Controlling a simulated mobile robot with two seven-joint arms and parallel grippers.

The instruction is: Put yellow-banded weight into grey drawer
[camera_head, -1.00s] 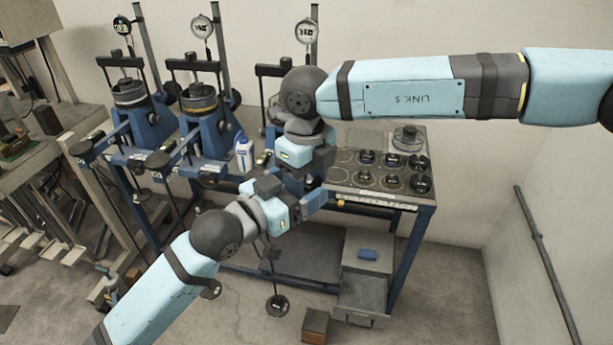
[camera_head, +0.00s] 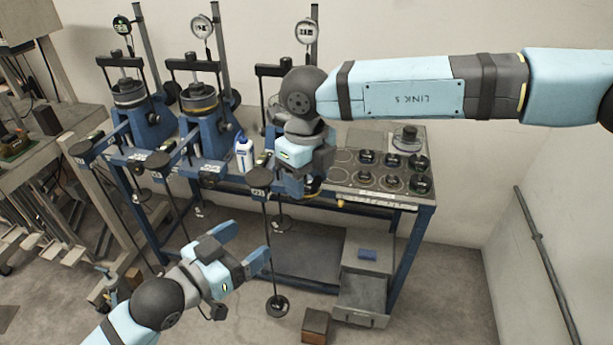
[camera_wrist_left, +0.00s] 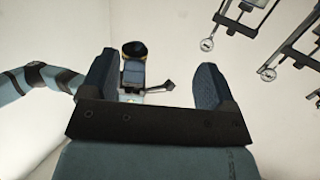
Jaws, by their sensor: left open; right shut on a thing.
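My right gripper (camera_head: 304,190) is over the front edge of the bench, shut on a dark round weight with a yellow band (camera_head: 312,192). The gripper hides most of the weight in the head view. In the left wrist view the weight (camera_wrist_left: 134,48) shows as a dark disc with a yellowish rim at the right gripper's tip. My left gripper (camera_head: 243,248) is open and empty, lower and to the left, apart from the weight. The grey drawer (camera_head: 360,300) stands pulled out, low under the bench's right end, below a grey cabinet top.
A blue block (camera_head: 368,254) lies on the grey cabinet (camera_head: 386,264). Several dark weights stand on the bench's marked plate (camera_head: 345,178). A hanging rod with a disc (camera_head: 277,305) is close to my left gripper. A brown box (camera_head: 315,325) sits on the floor before the drawer.

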